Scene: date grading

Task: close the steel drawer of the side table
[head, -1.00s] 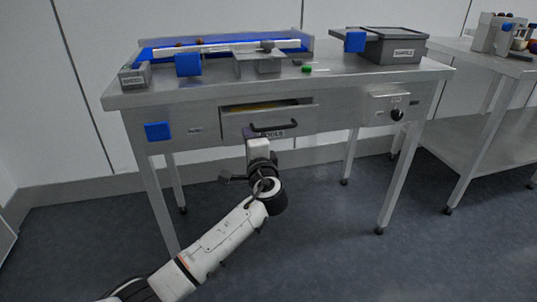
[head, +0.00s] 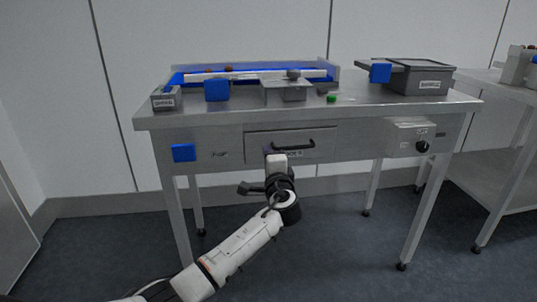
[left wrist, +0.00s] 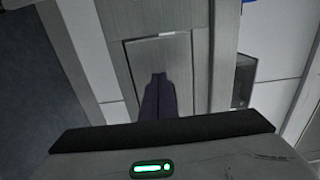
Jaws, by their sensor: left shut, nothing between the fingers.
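The steel drawer (head: 256,148) sits in the front of the side table (head: 215,118). Its front looks flush with the table front and no inside shows. My right gripper is out of view.
On the tabletop are a blue-lined tray (head: 335,73), a small labelled bin (head: 164,101), a grey lidded box (head: 430,79) and a green button (head: 331,99). A control box with a black knob (head: 422,147) is on the front, right of the drawer. Another table (head: 500,95) stands at right.

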